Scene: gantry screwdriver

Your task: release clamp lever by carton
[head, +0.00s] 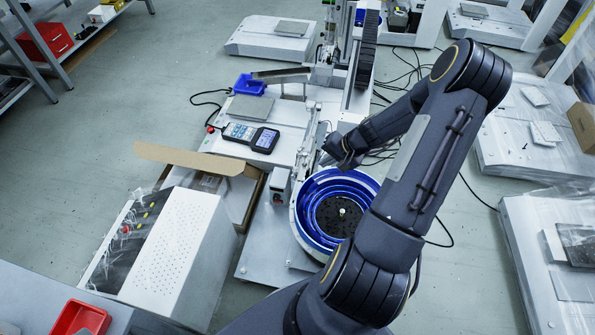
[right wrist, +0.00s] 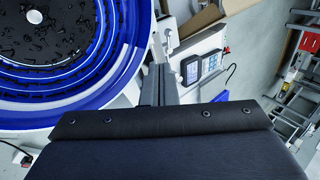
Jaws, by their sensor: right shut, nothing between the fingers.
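The open carton (head: 192,160), of brown cardboard, stands left of the blue bowl feeder in the head view. Its edge also shows at the top of the right wrist view (right wrist: 205,17). I cannot make out the clamp lever in either view. My right gripper (head: 328,164) is above the far-left edge of the bowl, to the right of the carton and apart from it. It is shut and empty. In the right wrist view its dark mount fills the bottom, with the narrow grey fingers (right wrist: 159,84) beyond. My left gripper is not in view.
The blue bowl feeder (head: 307,222) with dark small parts is just below my right gripper. A white perforated cabinet (head: 180,245) stands left of it. A handheld controller (head: 250,137) lies on the machine's white base. Cables run across the floor at right.

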